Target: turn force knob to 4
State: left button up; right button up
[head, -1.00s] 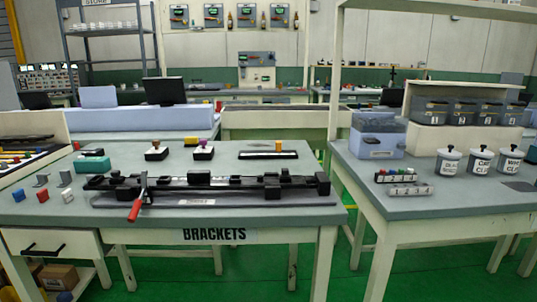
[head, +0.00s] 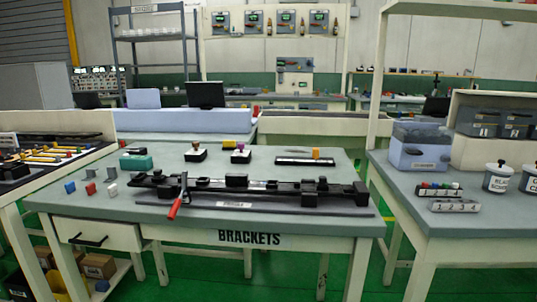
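No knob marked force can be made out in the head view. On the back wall hang several grey boxes with green displays (head: 254,20); any knobs or markings on them are too small to read. Below them a grey panel station (head: 295,75) stands at the far bench, its details also too small to tell. Neither of my grippers is in view.
A bench labelled BRACKETS (head: 310,226) stands close in front, bearing a long black fixture (head: 237,181) with a red-handled lever (head: 175,207). A right bench (head: 405,185) holds a blue bin (head: 419,152) and a block numbered 1 to 4 (head: 455,206). Green floor shows between them.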

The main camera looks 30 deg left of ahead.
aim_at(241, 146)
jog(key=i+j+u, duration=0.1)
jog(key=u, duration=0.35)
jog(key=i+j+u, duration=0.1)
jog(key=u, duration=0.4)
jog(key=i+u, duration=0.1)
jog(key=u, duration=0.35)
jog(key=i+j+u, duration=0.1)
jog(key=u, duration=0.4)
